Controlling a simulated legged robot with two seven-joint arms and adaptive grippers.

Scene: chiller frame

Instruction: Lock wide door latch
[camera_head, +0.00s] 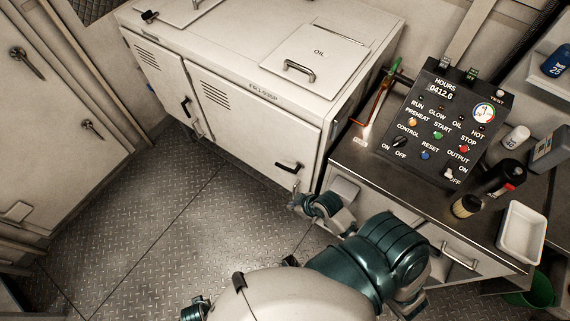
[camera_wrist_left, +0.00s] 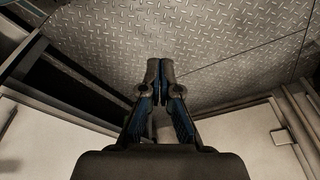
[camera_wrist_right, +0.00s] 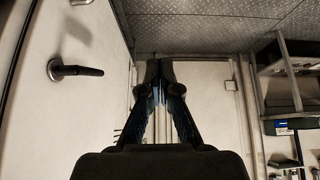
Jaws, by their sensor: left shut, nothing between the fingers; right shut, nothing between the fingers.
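The wide door (camera_head: 248,120) is the right-hand door on the front of the white cabinet and looks closed. Its dark latch handle (camera_head: 290,166) lies roughly level near the door's right edge. In the right wrist view the latch (camera_wrist_right: 76,71) is a dark lever on a round base, left of my fingers and apart from them. My right gripper (camera_head: 296,188) is just below the latch in the head view; its shut, empty fingers also show in the right wrist view (camera_wrist_right: 157,73). My left gripper (camera_wrist_left: 159,72) is shut and empty over the floor, seen only in its wrist view.
A narrower door with its own dark latch (camera_head: 187,107) is left of the wide door. The control panel (camera_head: 440,122) stands on the bench at right, with bottles and a white tray (camera_head: 522,233). A green bucket (camera_head: 535,290) is below. The tread-plate floor (camera_head: 190,210) is clear.

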